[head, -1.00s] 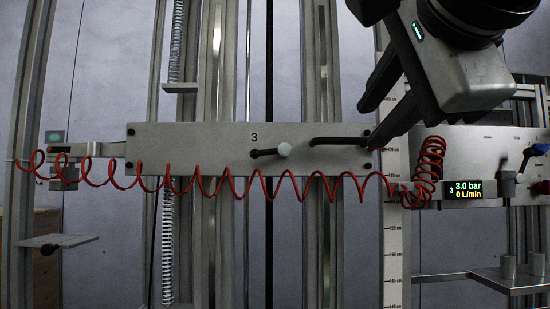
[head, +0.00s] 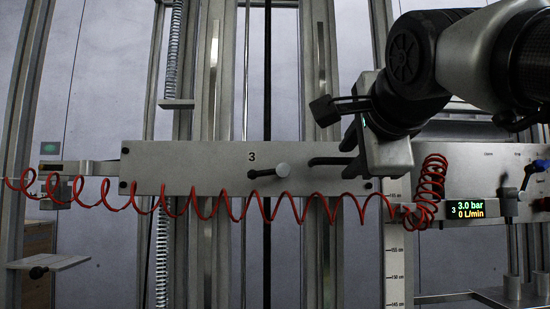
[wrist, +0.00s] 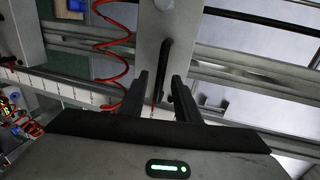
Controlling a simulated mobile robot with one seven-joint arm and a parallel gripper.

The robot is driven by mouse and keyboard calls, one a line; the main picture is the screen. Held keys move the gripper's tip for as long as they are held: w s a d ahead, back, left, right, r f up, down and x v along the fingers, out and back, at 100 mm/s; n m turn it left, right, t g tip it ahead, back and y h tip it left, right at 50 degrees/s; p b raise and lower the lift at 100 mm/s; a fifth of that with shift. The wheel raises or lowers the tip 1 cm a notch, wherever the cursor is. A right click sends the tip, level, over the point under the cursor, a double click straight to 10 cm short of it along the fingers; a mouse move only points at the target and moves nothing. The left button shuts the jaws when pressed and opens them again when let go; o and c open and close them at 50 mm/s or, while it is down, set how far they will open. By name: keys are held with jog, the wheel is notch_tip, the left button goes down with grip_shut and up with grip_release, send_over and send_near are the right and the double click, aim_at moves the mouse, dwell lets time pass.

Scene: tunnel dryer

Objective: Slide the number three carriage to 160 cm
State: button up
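The number three carriage (head: 215,165) is a wide grey plate marked 3, level across the vertical rails. The carriage hides part of the scale. My gripper (head: 338,128) is at the right end of the carriage, by the handle. In the wrist view, my gripper's (wrist: 160,90) fingers are apart, with the handle (wrist: 165,65) between them and gaps visible.
A red coiled hose (head: 265,207) hangs across the carriage front. A small shelf (head: 50,262) stands out at the lower left.

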jog(key=shift+x, duration=1.25)
grip_shut()
notch_tip(320, 180, down, 11)
jog(key=b, duration=1)
jog(key=shift+b, duration=0.4)
jog(key=shift+w, duration=0.1)
grip_release()
jog(key=shift+r, duration=0.1)
